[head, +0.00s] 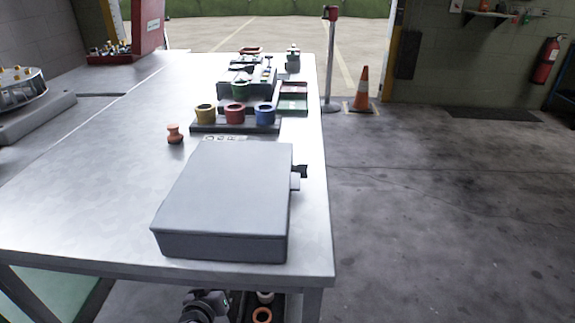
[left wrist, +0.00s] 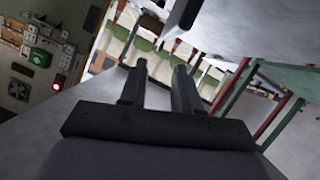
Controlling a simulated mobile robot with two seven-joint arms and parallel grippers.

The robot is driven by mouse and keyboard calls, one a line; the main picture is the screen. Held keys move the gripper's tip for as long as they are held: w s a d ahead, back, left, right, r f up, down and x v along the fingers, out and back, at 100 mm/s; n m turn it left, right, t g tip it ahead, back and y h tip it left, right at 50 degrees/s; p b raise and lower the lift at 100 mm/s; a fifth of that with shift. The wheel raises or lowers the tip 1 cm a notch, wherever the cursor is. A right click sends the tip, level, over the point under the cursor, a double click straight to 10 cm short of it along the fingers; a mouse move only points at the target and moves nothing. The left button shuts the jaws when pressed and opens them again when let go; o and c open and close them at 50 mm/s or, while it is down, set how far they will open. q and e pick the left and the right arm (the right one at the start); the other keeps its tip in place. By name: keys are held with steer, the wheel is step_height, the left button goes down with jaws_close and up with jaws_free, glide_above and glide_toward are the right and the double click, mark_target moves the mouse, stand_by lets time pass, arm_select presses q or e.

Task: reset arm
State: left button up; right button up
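My left gripper (left wrist: 158,88) shows in the left wrist view. Its two dark fingers stand apart with a clear gap between them, and nothing is held. In the head view, a dark jointed piece (head: 205,306) shows at the bottom edge, below the table's front edge. It looks like part of my own arm, but I cannot tell which one. No gripper fingers are clear in the head view, and my right gripper is not seen.
A grey box (head: 225,190) lies on the metal table (head: 100,190) near its front right. Behind it are an orange knob (head: 175,134) and a rack with yellow (head: 205,113), red (head: 235,114) and blue (head: 265,114) rollers. Open floor and an orange cone (head: 361,90) lie right.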

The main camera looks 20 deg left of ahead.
arm_select(q)
steer(key=s+d+r+m+g+h, duration=0.2)
steer(key=s+d+m, duration=0.25)
steer(key=s, duration=0.35)
steer(key=s+d+r+m+g+h, duration=0.1)
steer(key=s+d+m+h, duration=0.15)
steer(key=s+d, duration=0.5)
step_height(320, 180, up, 14)
steer(key=s+a+p, duration=0.2)
steer(key=p, duration=1.4)
steer(key=shift+s+a+r+m+y+p, duration=0.2)
steer(key=shift+a+m+y+p, duration=0.1)
steer(key=shift+y+p, duration=0.15)
